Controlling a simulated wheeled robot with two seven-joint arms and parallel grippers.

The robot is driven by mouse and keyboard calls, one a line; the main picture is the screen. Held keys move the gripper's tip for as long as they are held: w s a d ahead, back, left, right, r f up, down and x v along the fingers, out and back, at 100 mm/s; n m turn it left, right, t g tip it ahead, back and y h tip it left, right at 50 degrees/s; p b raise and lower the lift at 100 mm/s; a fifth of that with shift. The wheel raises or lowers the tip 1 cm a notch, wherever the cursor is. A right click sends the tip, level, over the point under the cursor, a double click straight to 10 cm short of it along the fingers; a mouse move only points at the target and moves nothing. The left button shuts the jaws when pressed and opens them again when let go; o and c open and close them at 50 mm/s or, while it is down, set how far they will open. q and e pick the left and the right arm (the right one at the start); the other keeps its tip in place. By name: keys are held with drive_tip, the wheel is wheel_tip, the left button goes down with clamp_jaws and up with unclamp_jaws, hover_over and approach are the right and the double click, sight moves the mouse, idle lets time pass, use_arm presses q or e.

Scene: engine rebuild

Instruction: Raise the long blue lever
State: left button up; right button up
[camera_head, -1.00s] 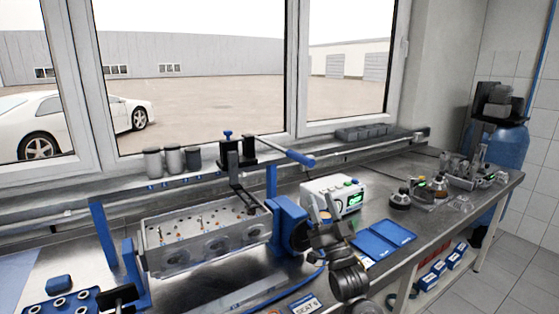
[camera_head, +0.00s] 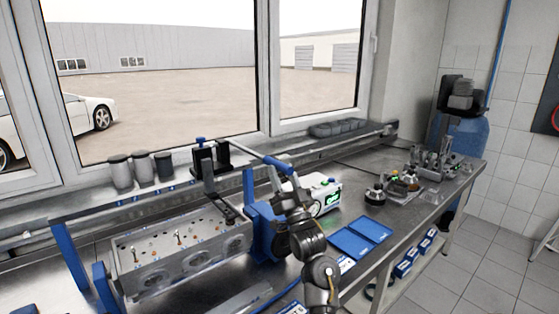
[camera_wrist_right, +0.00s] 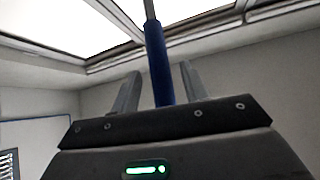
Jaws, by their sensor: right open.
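The long blue lever (camera_head: 277,164) sticks out to the right from the black press-like fixture (camera_head: 210,160) above the metal engine block (camera_head: 180,250). Its blue grip is the outer end, on a thin grey rod. My right gripper (camera_head: 283,181) is just under the grip's end in the head view. In the right wrist view the blue grip (camera_wrist_right: 158,65) runs between the two open fingers of my right gripper (camera_wrist_right: 160,85). Whether either finger touches it I cannot tell. My left gripper is not in view.
A blue stand (camera_head: 262,230) holds the block's right end. A white box with a green display (camera_head: 325,197) stands close behind my right arm. Blue trays (camera_head: 350,243) lie on the bench to the right. Grey canisters (camera_head: 142,168) stand on the back ledge.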

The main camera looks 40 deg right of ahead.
drive_tip(key=shift+p+x, duration=0.3)
drive_tip(key=shift+x, duration=0.7)
drive_tip(key=shift+w+r, duration=0.15)
drive_tip(key=shift+w, duration=0.05)
drive_tip(key=shift+c, duration=0.5)
clamp_jaws()
